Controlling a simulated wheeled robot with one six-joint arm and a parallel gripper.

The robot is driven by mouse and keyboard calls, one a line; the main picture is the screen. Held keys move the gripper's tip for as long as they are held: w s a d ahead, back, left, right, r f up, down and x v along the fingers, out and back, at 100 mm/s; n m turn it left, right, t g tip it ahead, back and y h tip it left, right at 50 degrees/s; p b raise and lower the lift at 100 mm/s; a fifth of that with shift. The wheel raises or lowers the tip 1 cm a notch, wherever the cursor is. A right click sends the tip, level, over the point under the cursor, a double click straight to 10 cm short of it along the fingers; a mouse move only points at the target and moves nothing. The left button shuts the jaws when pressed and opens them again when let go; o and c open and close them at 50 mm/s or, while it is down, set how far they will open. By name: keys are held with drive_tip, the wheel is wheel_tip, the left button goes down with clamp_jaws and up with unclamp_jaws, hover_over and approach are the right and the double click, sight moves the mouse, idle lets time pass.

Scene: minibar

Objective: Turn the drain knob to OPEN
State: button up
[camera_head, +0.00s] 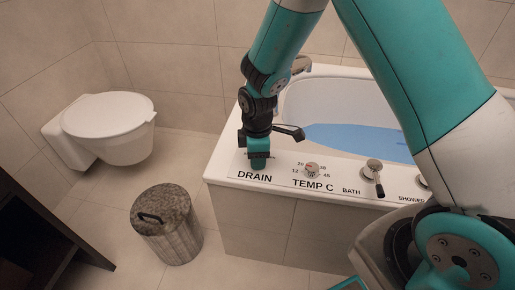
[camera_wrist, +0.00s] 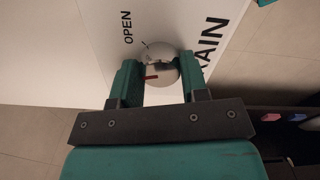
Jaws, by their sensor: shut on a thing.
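The drain knob (camera_wrist: 160,62) is a round, shiny metal knob with a red mark. In the wrist view it sits on the white tub ledge between the words OPEN (camera_wrist: 127,27) and DRAIN, the latter partly cut off. The red mark lies low on the left side of the knob, not beside the OPEN label. My gripper (camera_wrist: 158,80) is shut on the knob, one teal finger on each side. In the head view my gripper (camera_head: 258,162) points down at the ledge above the DRAIN label (camera_head: 255,176) and hides the knob.
The bathtub ledge (camera_head: 222,160) also carries a temperature dial (camera_head: 312,169) and a bath lever (camera_head: 372,172) to the right. The tub holds blue water (camera_head: 350,138). A lidded bin (camera_head: 168,225) stands on the floor at left, and a toilet (camera_head: 110,125) is behind it.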

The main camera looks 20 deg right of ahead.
drive_tip(key=m+p, duration=0.4)
drive_tip(key=m, duration=0.2)
drive_tip(key=shift+r, duration=0.15)
drive_tip(key=m+p, duration=0.2)
drive_tip(key=m, duration=0.3)
drive_tip(key=shift+m, duration=0.4)
drive_tip(key=o, duration=0.9)
wheel_tip(320, 180, up, 17)
drive_tip(key=p, duration=0.3)
drive_tip(key=shift+r, duration=0.1)
